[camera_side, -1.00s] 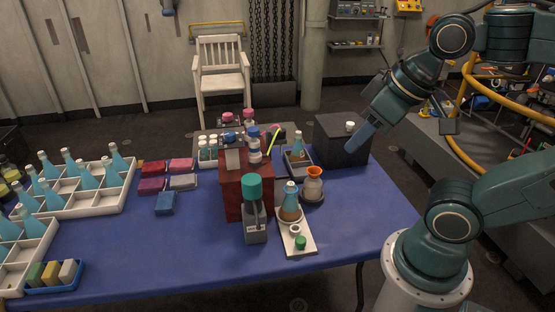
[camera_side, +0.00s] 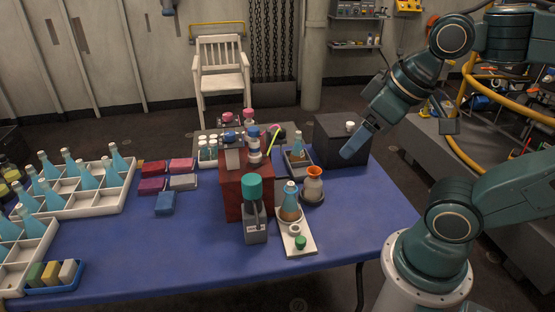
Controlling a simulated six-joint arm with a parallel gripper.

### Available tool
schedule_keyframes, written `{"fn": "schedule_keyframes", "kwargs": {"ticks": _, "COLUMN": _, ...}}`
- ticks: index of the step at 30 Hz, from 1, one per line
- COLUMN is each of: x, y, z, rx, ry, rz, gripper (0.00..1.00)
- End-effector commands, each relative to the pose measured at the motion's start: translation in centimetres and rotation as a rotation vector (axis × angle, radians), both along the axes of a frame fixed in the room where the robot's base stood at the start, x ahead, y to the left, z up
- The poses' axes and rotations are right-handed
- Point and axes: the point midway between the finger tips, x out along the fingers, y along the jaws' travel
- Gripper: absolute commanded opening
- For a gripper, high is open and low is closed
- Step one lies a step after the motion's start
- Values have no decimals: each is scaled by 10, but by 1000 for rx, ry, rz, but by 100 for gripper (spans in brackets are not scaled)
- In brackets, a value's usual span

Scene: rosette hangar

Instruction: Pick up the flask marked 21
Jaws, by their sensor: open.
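Several flasks with pale blue liquid show, and no number can be read on any of them. Another flask (camera_side: 297,148) stands in a grey tray (camera_side: 302,169) farther back. More flasks (camera_side: 117,161) stand in white divided crates (camera_side: 107,206) at the left. My gripper (camera_side: 348,153) is at the right, over the dark box at the table's back right corner, apart from all flasks. It points down and to the left, and its fingers are hard to make out.
A red block (camera_side: 234,199) and a teal-capped bottle (camera_side: 253,205) stand mid-table. An orange-rimmed vessel (camera_side: 313,185) is beside the front tray. The blue table (camera_side: 190,245) is clear at the front.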

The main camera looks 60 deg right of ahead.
Motion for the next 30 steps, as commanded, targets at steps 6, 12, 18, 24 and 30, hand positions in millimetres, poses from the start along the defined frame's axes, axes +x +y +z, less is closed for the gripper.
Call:
{"fn": "schedule_keyframes", "kwargs": {"ticks": 6, "x": 2, "y": 0, "z": 0, "rx": 7, "ry": 4, "rz": -15, "gripper": 67}}
{"fn": "schedule_keyframes", "kwargs": {"ticks": 12, "x": 15, "y": -4, "z": -2, "rx": 53, "ry": 32, "rz": -116, "gripper": 67}}
{"fn": "schedule_keyframes", "kwargs": {"ticks": 18, "x": 42, "y": -11, "z": -8, "rx": 143, "ry": 82, "rz": -326, "gripper": 67}}
{"fn": "schedule_keyframes", "kwargs": {"ticks": 24, "x": 74, "y": -23, "z": -21, "rx": 245, "ry": 136, "rz": -581, "gripper": 67}}
{"fn": "schedule_keyframes", "kwargs": {"ticks": 30, "x": 105, "y": -38, "z": -40, "rx": 341, "ry": 186, "rz": -845, "gripper": 67}}
